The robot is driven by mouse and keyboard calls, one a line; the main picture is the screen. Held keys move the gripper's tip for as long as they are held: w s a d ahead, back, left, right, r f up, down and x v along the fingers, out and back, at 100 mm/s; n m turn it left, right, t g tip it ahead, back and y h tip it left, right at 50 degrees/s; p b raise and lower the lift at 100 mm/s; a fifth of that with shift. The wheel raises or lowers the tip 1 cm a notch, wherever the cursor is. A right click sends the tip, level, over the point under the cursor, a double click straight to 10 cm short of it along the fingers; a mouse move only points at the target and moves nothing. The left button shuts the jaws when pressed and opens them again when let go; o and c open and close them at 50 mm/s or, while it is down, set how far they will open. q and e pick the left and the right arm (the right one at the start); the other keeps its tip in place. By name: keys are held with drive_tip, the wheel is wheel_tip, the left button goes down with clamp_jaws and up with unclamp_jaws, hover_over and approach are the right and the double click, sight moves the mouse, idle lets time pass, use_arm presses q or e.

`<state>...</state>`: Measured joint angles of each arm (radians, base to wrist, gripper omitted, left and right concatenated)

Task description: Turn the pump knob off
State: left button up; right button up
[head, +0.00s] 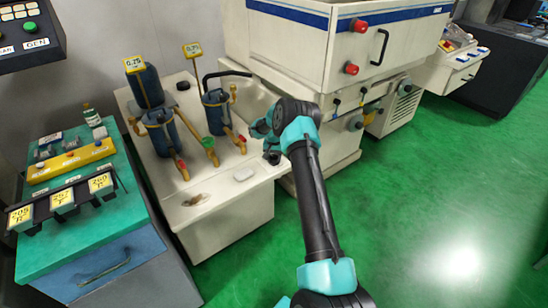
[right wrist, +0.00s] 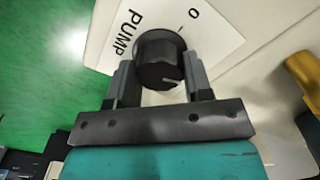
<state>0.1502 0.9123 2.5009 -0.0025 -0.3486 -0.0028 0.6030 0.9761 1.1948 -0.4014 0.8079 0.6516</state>
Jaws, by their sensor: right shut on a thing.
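The black pump knob (right wrist: 160,60) stands on a white label plate (right wrist: 205,40) that reads "PUMP" and carries an "O" with a short dash. A thin pale mark on the knob's face lies toward its lower right in the right wrist view, away from the "O". My right gripper (right wrist: 160,84) is shut on the knob, one finger on each side. In the head view my right gripper (head: 270,146) reaches down to the near right edge of the cream tank (head: 240,210), and the knob shows only as a small dark shape there. My left gripper is not in view.
Blue filter canisters (head: 160,132) with brass pipes and a red valve handle stand in the tank. A large white machine (head: 300,50) is close behind my right arm. A teal cabinet (head: 90,235) stands left; green floor is clear at right.

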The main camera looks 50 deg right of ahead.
sight(274, 157)
drive_tip(key=n, duration=1.1)
drive_tip(key=shift+n, duration=1.8)
drive_tip(key=o, duration=0.9)
drive_tip(key=shift+r, duration=0.1)
wheel_tip(274, 157, up, 17)
drive_tip(key=shift+r, duration=0.15)
